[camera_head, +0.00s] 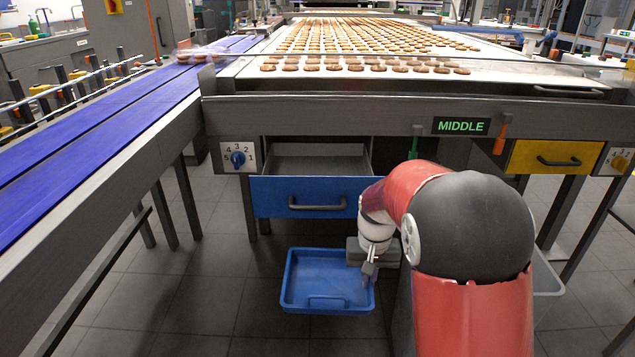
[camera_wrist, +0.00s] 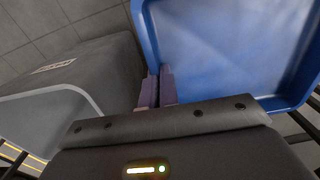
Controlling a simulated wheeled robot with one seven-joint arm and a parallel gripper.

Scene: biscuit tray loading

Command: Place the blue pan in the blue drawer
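The blue pan (camera_head: 290,296) is a shallow tray, roughly level, in front of and below the blue drawer, with no support visible under it. My gripper (camera_head: 369,272) is at the pan's right edge, its fingers closed on the rim. In the wrist view the two fingers (camera_wrist: 158,88) meet at the wall of the blue pan (camera_wrist: 150,35), whose inside looks empty. The blue drawer (camera_head: 270,197) is pulled out under the conveyor, its grey interior visible and empty where seen. My arm hides the drawer's right end.
A conveyor (camera_head: 330,118) with rows of biscuits stands above the drawer. A dial (camera_head: 238,158) is left of the drawer. A yellow drawer (camera_head: 540,157) is at the right, and a blue belt (camera_head: 110,110) runs along the left. The floor (camera_head: 200,280) left of the pan is clear.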

